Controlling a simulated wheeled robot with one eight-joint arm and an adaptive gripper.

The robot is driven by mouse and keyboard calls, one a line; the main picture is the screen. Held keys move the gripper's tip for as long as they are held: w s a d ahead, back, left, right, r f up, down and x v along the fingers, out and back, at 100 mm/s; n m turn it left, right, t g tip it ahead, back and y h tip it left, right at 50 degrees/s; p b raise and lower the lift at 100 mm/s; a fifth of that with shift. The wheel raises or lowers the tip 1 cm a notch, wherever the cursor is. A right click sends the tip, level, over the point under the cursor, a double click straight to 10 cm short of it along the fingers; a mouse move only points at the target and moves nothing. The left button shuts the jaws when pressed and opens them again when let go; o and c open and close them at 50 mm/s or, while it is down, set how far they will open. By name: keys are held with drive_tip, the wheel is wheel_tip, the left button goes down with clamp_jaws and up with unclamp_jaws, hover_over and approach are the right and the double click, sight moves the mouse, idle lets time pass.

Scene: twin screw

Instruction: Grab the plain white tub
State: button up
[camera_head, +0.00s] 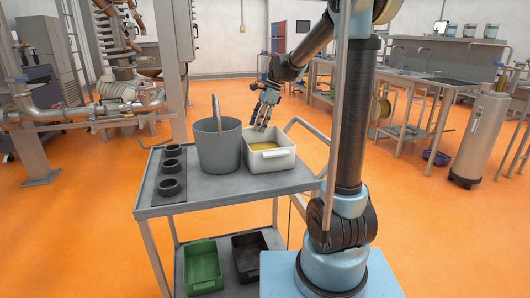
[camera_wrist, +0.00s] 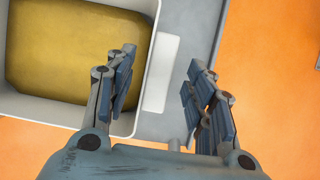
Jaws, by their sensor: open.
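The plain white tub (camera_head: 285,158) stands on the top shelf of a grey cart, right of a grey bucket. It holds something yellow-brown. My gripper (camera_head: 265,108) is open above the tub's back rim in the head view. In the wrist view the tub's white rim (camera_wrist: 147,65) lies between the fingers of my gripper (camera_wrist: 157,90). The left finger shows over the tub's inside and the right finger over the cart's shelf beyond the rim. I cannot tell how high the fingertips are above the rim.
The grey bucket (camera_head: 217,146) with an upright handle stands close to the tub's left. Several dark rings (camera_head: 170,167) lie on a strip at the left of the cart (camera_head: 215,194). A green crate (camera_head: 203,268) and a dark crate (camera_head: 246,262) sit on the lower shelf.

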drive_tip(key=shift+x, duration=0.95)
drive_tip(key=shift+f, duration=0.25)
clamp_jaws()
